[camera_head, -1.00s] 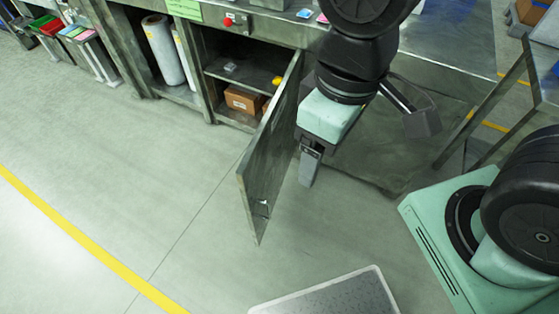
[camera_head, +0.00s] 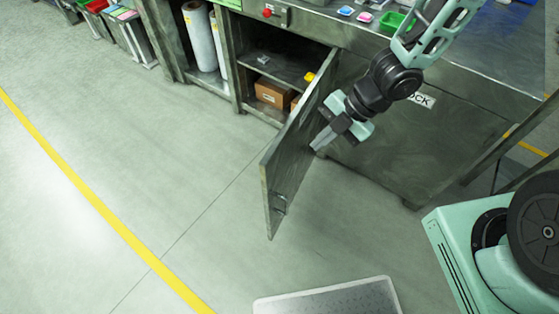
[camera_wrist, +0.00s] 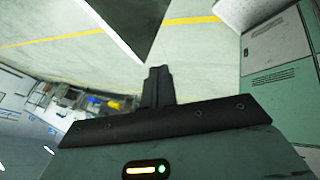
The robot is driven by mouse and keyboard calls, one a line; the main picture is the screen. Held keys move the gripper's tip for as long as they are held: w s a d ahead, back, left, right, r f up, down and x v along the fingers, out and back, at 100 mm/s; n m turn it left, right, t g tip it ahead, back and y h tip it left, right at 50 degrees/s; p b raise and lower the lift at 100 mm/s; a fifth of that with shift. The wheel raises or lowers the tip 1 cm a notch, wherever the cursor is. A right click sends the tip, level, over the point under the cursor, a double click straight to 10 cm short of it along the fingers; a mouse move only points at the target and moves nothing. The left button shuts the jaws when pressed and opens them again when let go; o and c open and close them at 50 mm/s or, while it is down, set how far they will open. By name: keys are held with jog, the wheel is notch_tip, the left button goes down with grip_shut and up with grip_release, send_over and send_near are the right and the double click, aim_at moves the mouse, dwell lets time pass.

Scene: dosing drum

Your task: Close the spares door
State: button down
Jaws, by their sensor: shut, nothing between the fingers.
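The spares door (camera_head: 292,155) is a dark metal panel that stands wide open, swung out from the cabinet front. A small handle (camera_head: 280,204) is on it near its lower free end. My gripper (camera_head: 318,145) is on the right side of the door, close to its face; I cannot tell if it touches. In the wrist view my gripper (camera_wrist: 158,72) shows its fingers together, with nothing between them. A dark panel edge (camera_wrist: 130,25), probably the door, hangs at the top of the wrist view.
The open compartment holds a cardboard box (camera_head: 273,93) and a yellow item (camera_head: 309,77). White rolls (camera_head: 200,38) stand in the bay to its left. A grey plate (camera_head: 330,299) lies on the floor in front. The floor left of the door is clear.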

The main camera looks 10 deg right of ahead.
jog(key=b, duration=0.4)
send_near(267, 173)
notch_tip(267, 173, down, 4)
jog(key=a, duration=0.1)
jog(key=shift+w+a+f+n+y, duration=0.15)
jog(key=shift+a+n+y, duration=0.2)
jog(key=shift+a, duration=0.35)
